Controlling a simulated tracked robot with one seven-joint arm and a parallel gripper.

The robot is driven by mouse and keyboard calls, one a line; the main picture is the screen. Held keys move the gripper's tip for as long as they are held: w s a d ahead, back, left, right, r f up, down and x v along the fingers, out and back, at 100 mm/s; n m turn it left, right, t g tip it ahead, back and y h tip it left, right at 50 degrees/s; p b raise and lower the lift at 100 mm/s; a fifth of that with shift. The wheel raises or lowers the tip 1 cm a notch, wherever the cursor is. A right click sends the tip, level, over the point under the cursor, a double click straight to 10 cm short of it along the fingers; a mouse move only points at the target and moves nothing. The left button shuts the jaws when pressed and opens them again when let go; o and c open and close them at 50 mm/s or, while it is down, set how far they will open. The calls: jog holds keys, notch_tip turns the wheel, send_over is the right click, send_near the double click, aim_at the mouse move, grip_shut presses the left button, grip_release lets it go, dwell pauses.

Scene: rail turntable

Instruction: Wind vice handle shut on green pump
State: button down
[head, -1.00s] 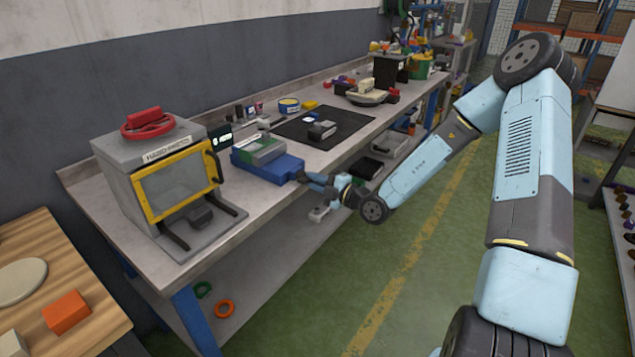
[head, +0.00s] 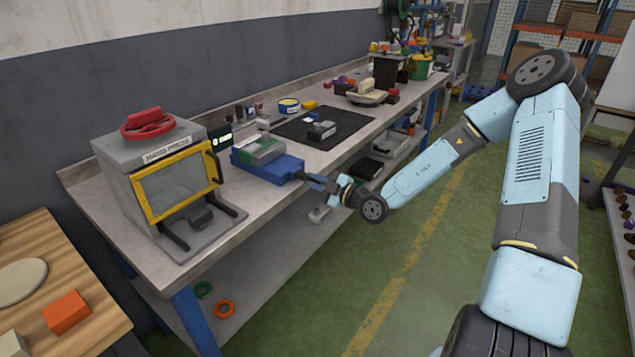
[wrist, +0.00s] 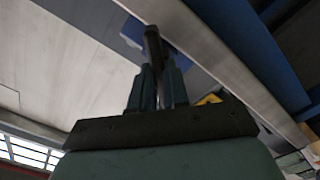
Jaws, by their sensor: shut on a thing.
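The blue vice (head: 280,170) stands at the front edge of the long workbench. The green pump, a green and grey block (head: 259,148), sits between its jaws; whether the jaws touch it is too small to tell. My gripper (head: 309,179) is at the vice's front end, just beyond the bench edge. In the wrist view its two fingers (wrist: 158,82) are shut on the dark bar of the vice handle (wrist: 153,45). Part of the blue vice (wrist: 131,31) shows behind the bar.
A hand press (head: 172,185) with a yellow-framed guard stands left of the vice. A black mat (head: 345,128) with a small dark device lies to the right. Bins sit on the bench's lower shelf. The green floor in front is clear.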

jog(key=shift+a+f, duration=0.1)
jog(key=c, duration=1.2)
grip_release()
jog(key=shift+w, duration=0.1)
jog(key=shift+o, duration=0.4)
jog(key=v, duration=1.3)
jog(key=shift+s+d, duration=0.25)
jog(key=shift+d, duration=0.05)
jog(key=shift+f, duration=0.1)
